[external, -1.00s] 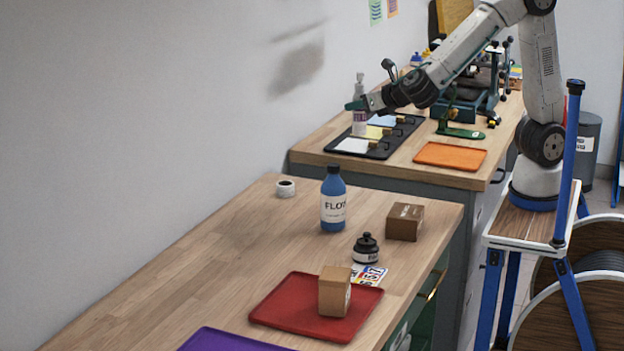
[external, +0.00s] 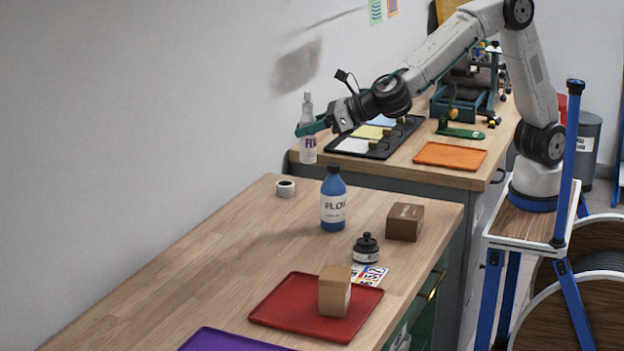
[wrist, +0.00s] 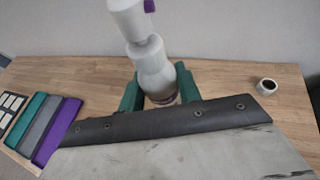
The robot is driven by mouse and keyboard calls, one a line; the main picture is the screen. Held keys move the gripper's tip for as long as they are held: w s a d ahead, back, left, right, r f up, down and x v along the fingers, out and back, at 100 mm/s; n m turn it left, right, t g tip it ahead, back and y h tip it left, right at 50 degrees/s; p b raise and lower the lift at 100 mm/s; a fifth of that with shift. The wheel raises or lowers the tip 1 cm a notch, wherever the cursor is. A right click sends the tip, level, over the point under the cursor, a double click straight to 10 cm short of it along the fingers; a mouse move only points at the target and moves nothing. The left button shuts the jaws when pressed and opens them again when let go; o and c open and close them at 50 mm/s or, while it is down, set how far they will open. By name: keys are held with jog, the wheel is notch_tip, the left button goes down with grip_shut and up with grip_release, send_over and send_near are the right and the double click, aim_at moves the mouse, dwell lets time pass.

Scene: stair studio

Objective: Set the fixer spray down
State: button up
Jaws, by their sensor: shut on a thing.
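The fixer spray, a clear-white bottle with a pale cap (external: 308,143), is held upright in my gripper (external: 312,127) at the left end of my arm. In the external view it hangs in the air near the wall, by the gap between the two benches. In the wrist view the bottle (wrist: 152,65) stands between the green fingers, its lower part partly hidden by my gripper. The near wooden bench (external: 230,240) lies below and in front of it.
A purple tray (external: 230,341) lies at the front. The bench's left middle is clear.

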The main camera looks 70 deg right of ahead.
jog(key=s+a+f+n+y, duration=0.1)
jog(key=s+a+n+y, duration=0.1)
jog(key=a, duration=0.5)
jog(key=shift+w+d+f, duration=0.1)
jog(key=shift+f, duration=3.25)
jog(key=shift+w+d+f, duration=0.1)
jog(key=shift+d+f, duration=0.05)
jog(key=shift+f, duration=3.25)
jog(key=shift+w+d+f, duration=0.1)
jog(key=shift+f, duration=3.25)
jog(key=shift+f+g, duration=0.15)
jog(key=shift+g, duration=0.15)
jog(key=o, duration=1)
